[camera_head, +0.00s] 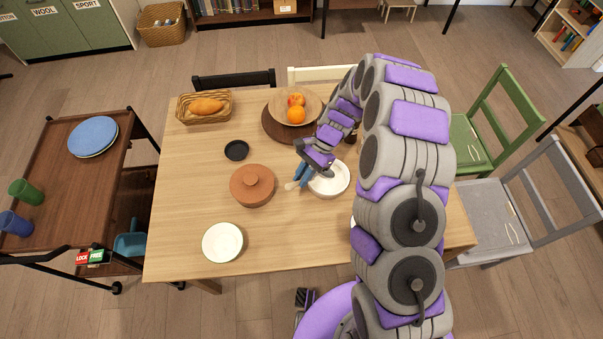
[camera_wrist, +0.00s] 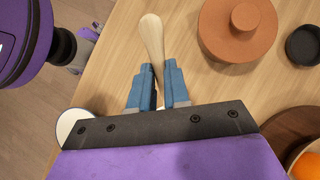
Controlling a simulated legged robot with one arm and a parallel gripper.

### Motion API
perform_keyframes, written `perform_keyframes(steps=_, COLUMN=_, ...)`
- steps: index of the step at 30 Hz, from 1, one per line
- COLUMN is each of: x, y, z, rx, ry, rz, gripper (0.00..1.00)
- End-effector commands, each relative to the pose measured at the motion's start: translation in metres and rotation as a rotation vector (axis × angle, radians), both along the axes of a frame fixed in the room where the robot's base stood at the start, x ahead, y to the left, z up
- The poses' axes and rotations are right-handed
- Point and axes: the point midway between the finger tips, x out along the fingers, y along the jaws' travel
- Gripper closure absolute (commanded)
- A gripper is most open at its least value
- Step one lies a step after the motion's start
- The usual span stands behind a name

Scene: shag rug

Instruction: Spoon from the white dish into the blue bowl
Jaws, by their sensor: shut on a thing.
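A wooden spoon (camera_wrist: 152,38) sticks out from between the blue fingertips of my gripper (camera_wrist: 158,92), which is shut on its handle. In the head view the spoon's pale end (camera_head: 291,186) points left, beyond the fingers of my gripper (camera_head: 302,176). The white dish (camera_head: 330,182) lies right beside and partly under my gripper. I cannot tell whether the spoon touches the dish or table. No bowl on the table looks clearly blue. A pale bowl (camera_head: 222,242) stands at the front left. A dark-rimmed white vessel (camera_wrist: 72,126) shows in the wrist view, partly hidden.
A terracotta lidded pot (camera_head: 252,185) stands left of my gripper, with a small black dish (camera_head: 236,150) behind it. A wooden fruit bowl (camera_head: 283,108) and bread basket (camera_head: 204,107) are farther back. The table's front middle (camera_head: 290,240) is clear.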

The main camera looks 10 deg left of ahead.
Motion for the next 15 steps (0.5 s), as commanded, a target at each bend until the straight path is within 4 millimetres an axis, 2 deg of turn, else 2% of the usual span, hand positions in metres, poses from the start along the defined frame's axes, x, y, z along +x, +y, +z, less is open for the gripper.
perform_keyframes(steps=15, x=0.005, y=-0.003, z=-0.045, rx=-0.004, ry=0.0, rz=0.001, gripper=1.0)
